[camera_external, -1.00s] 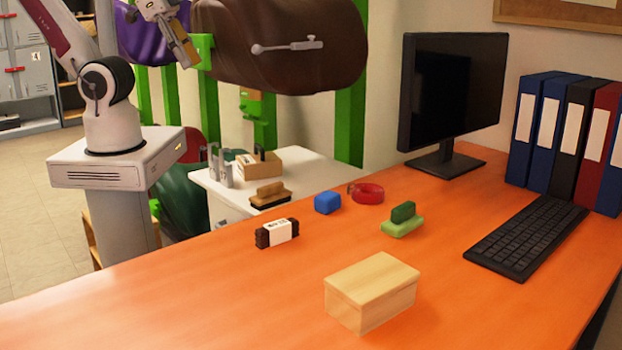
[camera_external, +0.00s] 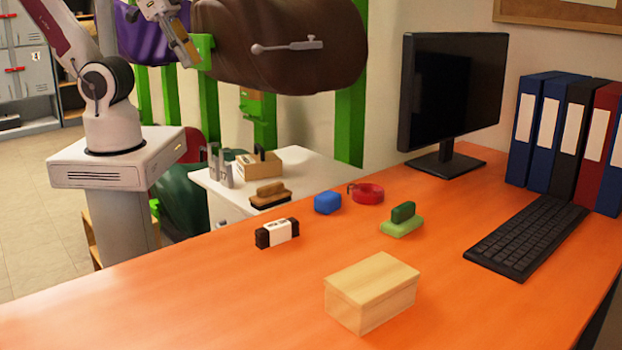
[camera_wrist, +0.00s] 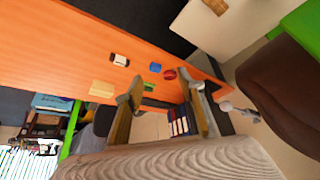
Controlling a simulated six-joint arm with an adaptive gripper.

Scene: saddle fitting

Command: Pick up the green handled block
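The green handled block (camera_external: 402,222) sits upright on the orange desk, a light green base with a darker green handle on top. In the wrist view the green block (camera_wrist: 149,87) shows small, partly hidden beside the left finger. My gripper (camera_external: 187,52) is high at the upper left of the external view, well away from the block. In the wrist view my gripper (camera_wrist: 163,90) has its two fingers spread apart, with nothing held between them.
Near the block on the desk (camera_external: 200,300) are a wooden box (camera_external: 370,290), a blue block (camera_external: 327,202), a red ring-shaped item (camera_external: 367,193) and a black-and-white block (camera_external: 277,232). A keyboard (camera_external: 527,237), monitor (camera_external: 452,95) and binders (camera_external: 565,135) stand right.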

